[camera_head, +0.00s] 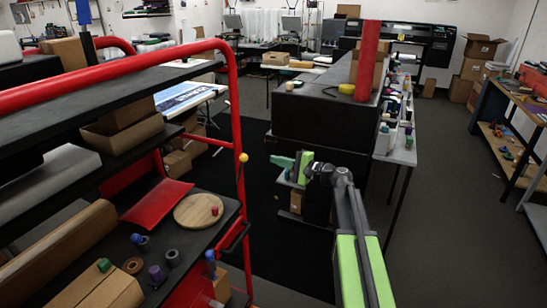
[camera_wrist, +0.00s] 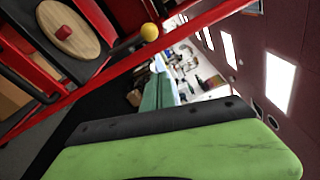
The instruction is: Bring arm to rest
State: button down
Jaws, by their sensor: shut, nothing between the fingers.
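My arm reaches forward from the lower right in the head view, with green and dark links. My gripper (camera_head: 286,163) is at its far end, pointing left, in the gap between the red cart and the black counter. It is shut with nothing held. Its fingertips are small in the head view. In the wrist view a large green part of my arm with a black edge fills the bottom.
A red-framed cart (camera_head: 237,120) stands at the left. A round wooden board (camera_head: 190,212) with a red cylinder (camera_head: 215,211) lies on its shelf. A yellow ball (camera_head: 243,157) is on its post. A black counter (camera_head: 325,110) stands ahead. Dark floor (camera_head: 280,245) is clear between them.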

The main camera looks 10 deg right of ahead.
jog(key=s+a+f+n+g, duration=0.2)
jog(key=s+a+f+g, duration=0.1)
jog(key=a, duration=0.8)
jog(key=s+a+f+n+g+h, duration=0.25)
jog(key=s+a+f+n, duration=0.2)
jog(key=s+f, duration=0.3)
jog(key=s+d+f+n+g+h, duration=0.2)
jog(key=s+d+f+g+h, duration=0.1)
jog(key=s+f, duration=0.35)
jog(key=s+d+f+n+g+h, duration=0.25)
jog(key=s+f+h, duration=0.2)
jog(key=s, duration=0.25)
jog(key=s+d+f+g+h, duration=0.1)
jog(key=s+d, duration=0.3)
jog(key=d, duration=0.4)
jog(key=shift+f+n+h, duration=0.2)
jog(key=shift+n+h, duration=0.2)
jog(key=shift+h, duration=0.5)
